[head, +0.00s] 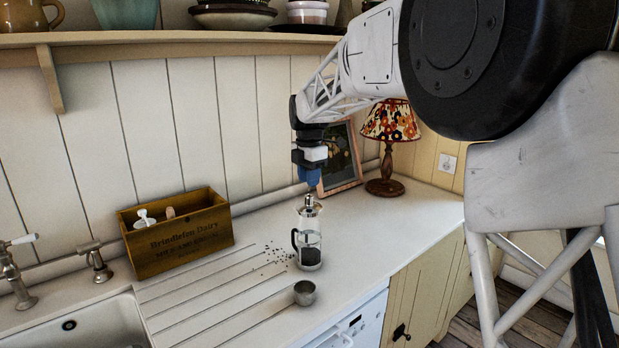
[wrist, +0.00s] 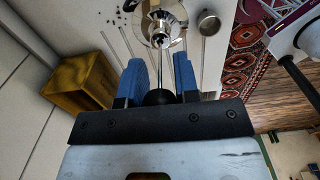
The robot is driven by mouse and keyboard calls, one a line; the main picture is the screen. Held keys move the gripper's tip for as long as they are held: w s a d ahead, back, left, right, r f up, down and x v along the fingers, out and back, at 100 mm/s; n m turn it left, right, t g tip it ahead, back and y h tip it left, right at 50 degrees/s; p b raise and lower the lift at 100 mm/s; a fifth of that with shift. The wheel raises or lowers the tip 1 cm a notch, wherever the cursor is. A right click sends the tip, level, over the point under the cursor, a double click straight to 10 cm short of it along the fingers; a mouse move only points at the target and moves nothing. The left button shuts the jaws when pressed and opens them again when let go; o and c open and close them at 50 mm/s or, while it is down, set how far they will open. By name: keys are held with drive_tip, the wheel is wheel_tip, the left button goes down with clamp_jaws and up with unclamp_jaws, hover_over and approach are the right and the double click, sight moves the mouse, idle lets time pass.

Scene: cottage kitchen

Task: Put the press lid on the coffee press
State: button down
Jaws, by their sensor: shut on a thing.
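The coffee press (head: 311,254) stands upright on the white counter, a clear glass with a black handle on its left and dark grounds at the bottom. My gripper (head: 309,184) points down above it. Its blue fingers (wrist: 160,80) are shut on the black knob of the press lid. The shiny domed lid (head: 310,206) hangs upright over the press; it also shows in the wrist view (wrist: 160,22), with its thin rod running up to the knob. I cannot tell whether the lid's lower parts touch the glass.
A small metal cup (head: 305,293) stands in front of the press. Dark grounds (head: 275,252) lie scattered to its left. A wooden crate (head: 178,236) stands further left, beside the sink (head: 95,325). A picture frame (head: 340,160) and a lamp (head: 388,135) stand behind.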

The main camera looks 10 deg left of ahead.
sight(309, 195)
drive_tip(key=shift+f, duration=0.1)
drive_tip(key=shift+f, duration=2.75)
drive_tip(key=shift+f, duration=0.65)
drive_tip(key=c, duration=1.1)
unclamp_jaws()
drive_tip(key=shift+r, duration=5.5)
drive_tip(key=shift+d, duration=0.1)
